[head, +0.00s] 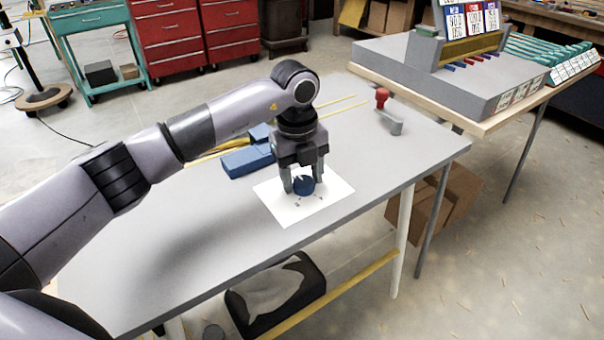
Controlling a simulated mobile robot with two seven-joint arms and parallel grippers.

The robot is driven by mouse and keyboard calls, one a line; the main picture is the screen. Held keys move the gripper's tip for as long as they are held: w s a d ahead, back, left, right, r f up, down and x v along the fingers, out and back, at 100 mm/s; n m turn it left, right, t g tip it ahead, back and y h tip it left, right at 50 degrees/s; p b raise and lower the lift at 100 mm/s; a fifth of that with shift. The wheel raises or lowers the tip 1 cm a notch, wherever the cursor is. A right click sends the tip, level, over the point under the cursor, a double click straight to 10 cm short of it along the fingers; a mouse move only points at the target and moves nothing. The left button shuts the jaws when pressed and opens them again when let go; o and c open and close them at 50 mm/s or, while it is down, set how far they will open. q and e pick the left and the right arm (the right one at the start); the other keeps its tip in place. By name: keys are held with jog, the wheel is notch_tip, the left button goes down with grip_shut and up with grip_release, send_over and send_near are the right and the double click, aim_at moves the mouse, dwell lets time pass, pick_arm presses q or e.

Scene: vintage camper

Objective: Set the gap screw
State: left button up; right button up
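My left gripper (304,180) points straight down over a white sheet (338,188) on the grey table. Its two fingers are apart, one on each side of a small round dark blue piece (304,187) with a dial-like top. I cannot tell whether the fingers touch it or stand just clear of it. Small dark marks or bits show on the sheet around the piece. No gap screw can be made out; the gripper may hide it. My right gripper is not in view.
A blue block-like tool (247,161) lies behind the sheet beside thin yellow rods (338,106). A red-handled grey tool (386,112) stands at the table's back right. The table's right and front-left areas are clear. A second bench (450,75) with number cards stands beyond.

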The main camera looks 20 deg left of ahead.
pick_arm(q)
jog(key=c, duration=0.6)
